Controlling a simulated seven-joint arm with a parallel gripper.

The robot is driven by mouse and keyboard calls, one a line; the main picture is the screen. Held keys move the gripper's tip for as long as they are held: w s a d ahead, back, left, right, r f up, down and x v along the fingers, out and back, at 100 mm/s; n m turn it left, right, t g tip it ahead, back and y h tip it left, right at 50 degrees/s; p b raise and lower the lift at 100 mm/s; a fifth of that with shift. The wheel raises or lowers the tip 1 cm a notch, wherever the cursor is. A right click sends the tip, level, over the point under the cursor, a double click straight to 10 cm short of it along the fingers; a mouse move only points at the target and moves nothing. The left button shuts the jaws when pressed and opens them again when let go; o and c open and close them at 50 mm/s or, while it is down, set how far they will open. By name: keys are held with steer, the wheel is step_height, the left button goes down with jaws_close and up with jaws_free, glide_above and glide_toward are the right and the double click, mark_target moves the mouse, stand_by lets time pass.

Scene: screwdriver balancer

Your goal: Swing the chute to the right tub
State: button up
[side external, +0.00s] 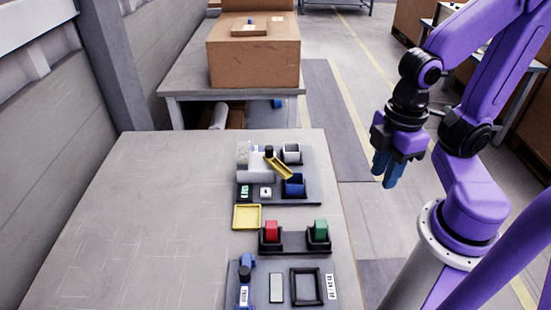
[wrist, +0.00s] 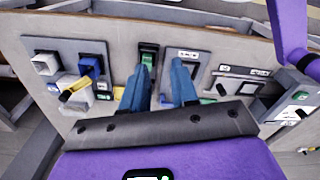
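The yellow chute (side external: 279,167) sits on a black-topped pivot on the grey balancer board. It slants toward the blue tub (side external: 294,186), with its lower end close to that tub's rim. A white-grey tub (side external: 291,153) stands farther back on the same board. In the wrist view the chute (wrist: 76,88) shows at left, just below the blue tub (wrist: 90,67), with the white tub (wrist: 45,63) to its left. My gripper (side external: 386,172) hangs well right of the table, away from the chute. In the wrist view its blue fingers (wrist: 160,82) are apart with nothing between them.
A yellow tray (side external: 247,216) lies in front of the board. A nearer board carries a black square frame (side external: 307,286). The table's left side is clear.

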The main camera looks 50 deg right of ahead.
steer(key=o, duration=0.3)
steer(key=w+a+r+m, duration=0.1)
steer(key=w+a+m, duration=0.2)
steer(key=w, duration=0.6)
steer(key=shift+w+a+r+m, duration=0.15)
steer(key=shift+r+m, duration=0.2)
steer(key=shift+m, duration=0.55)
steer(key=m, duration=1.3)
glide_above(269, 147)
step_height(269, 147, down, 17)
steer(key=shift+f, duration=0.1)
jaws_close()
